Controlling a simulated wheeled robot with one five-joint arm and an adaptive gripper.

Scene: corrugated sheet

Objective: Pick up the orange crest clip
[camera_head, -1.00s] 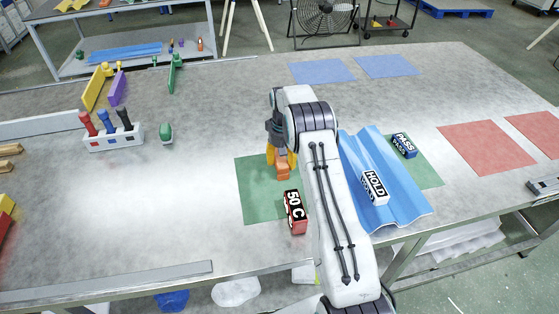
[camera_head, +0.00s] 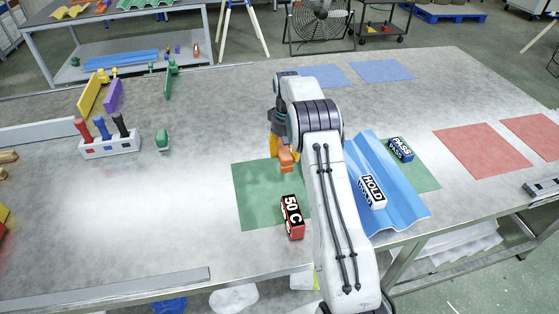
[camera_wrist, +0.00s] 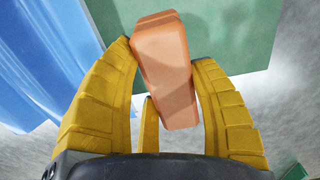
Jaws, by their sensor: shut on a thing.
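The orange crest clip (camera_head: 286,160) is a small block held in the yellow fingers of my gripper (camera_head: 280,152). In the wrist view the clip (camera_wrist: 165,68) sits tilted between the fingertips of my gripper (camera_wrist: 165,75), which are shut on it. Behind it is the green mat (camera_head: 255,205), above which the clip appears to hang; the exact gap is hard to tell. My arm hides part of the mat.
A red block marked 50 C (camera_head: 292,217) stands on the mat's front edge. A white marker holder (camera_head: 110,147) stands left. The table's left middle is clear.

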